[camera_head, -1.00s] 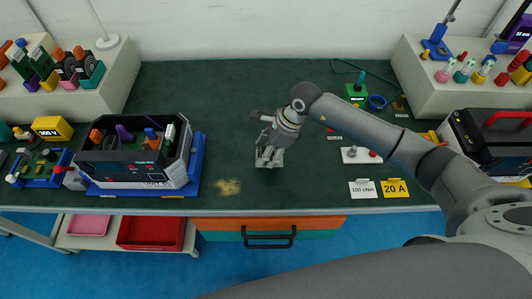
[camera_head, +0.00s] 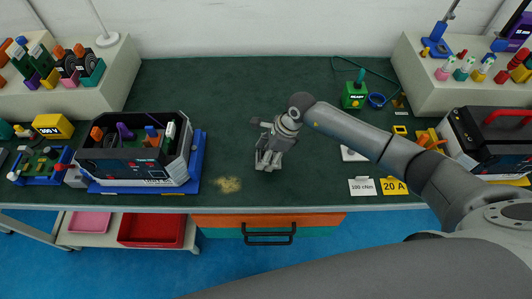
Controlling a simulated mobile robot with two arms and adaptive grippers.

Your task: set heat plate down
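My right gripper (camera_head: 269,165) hangs over the middle of the dark green mat (camera_head: 225,100), fingers pointing down towards the front. A small grey surface shows around its fingertips. I cannot tell whether this is the heat plate or only the fingers, nor whether the fingers are closed on it. No other heat plate can be made out clearly. My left gripper is not in view.
An open black device (camera_head: 133,160) sits on a blue tray (camera_head: 197,165) at left. A sandy patch (camera_head: 228,185) lies left of the gripper. Labels "100 cNm" (camera_head: 362,187) and "20 A" (camera_head: 394,186), a green block (camera_head: 354,96) and a black case (camera_head: 490,140) are at right.

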